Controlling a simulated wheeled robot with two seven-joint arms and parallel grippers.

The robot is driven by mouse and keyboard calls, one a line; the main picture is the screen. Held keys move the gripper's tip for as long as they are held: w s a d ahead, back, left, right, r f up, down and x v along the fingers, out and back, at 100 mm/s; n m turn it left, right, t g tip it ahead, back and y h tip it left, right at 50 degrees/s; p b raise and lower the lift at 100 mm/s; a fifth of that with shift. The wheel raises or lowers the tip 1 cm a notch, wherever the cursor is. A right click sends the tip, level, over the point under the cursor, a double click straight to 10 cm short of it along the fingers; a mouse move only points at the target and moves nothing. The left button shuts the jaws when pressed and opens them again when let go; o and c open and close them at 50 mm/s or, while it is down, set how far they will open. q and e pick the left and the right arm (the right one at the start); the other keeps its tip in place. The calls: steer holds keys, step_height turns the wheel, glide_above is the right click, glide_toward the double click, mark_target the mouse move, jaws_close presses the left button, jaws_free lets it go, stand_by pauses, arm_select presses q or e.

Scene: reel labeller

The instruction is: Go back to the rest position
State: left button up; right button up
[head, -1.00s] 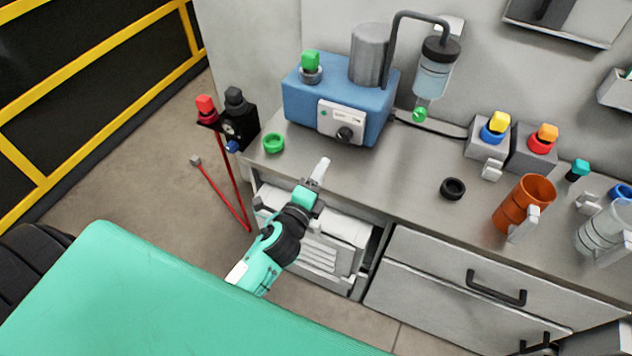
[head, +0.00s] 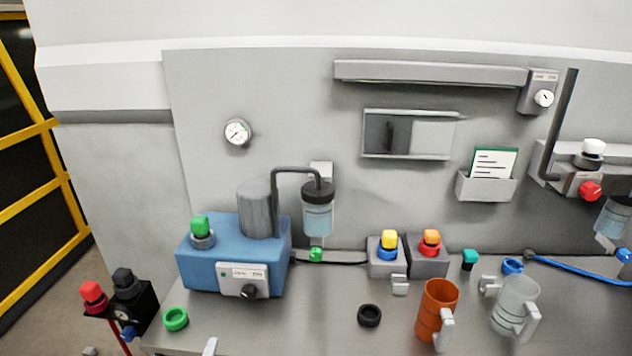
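Nothing is seen held at the tip. My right gripper is not in view.
The grey bench (head: 280,325) carries a blue pump unit (head: 200,262), a green ring (head: 176,319), a black ring (head: 369,316), an orange mug (head: 436,308) and a clear jug (head: 512,305). A black box (head: 135,300) stands beyond the bench's left end.

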arm_select(q)
steer(key=s+f+n+g+h, duration=0.1)
steer(key=s+f+n+g, duration=0.2)
steer(key=s+n+g, duration=0.6)
steer(key=s+f+n+g+h, duration=0.1)
steer(key=s+f+n+g, duration=0.35)
steer(key=s, duration=0.85)
step_height(320, 180, down, 29)
steer(key=s+a+f+g, duration=0.1)
steer(key=s+f, duration=0.9)
steer(key=s+a+f+g, duration=0.1)
steer(key=s+a+f, duration=0.1)
steer(key=s+f, duration=0.8)
steer(key=shift+a+f+y, duration=0.25)
steer(key=shift+f+y, duration=0.05)
steer(key=shift+f, duration=0.15)
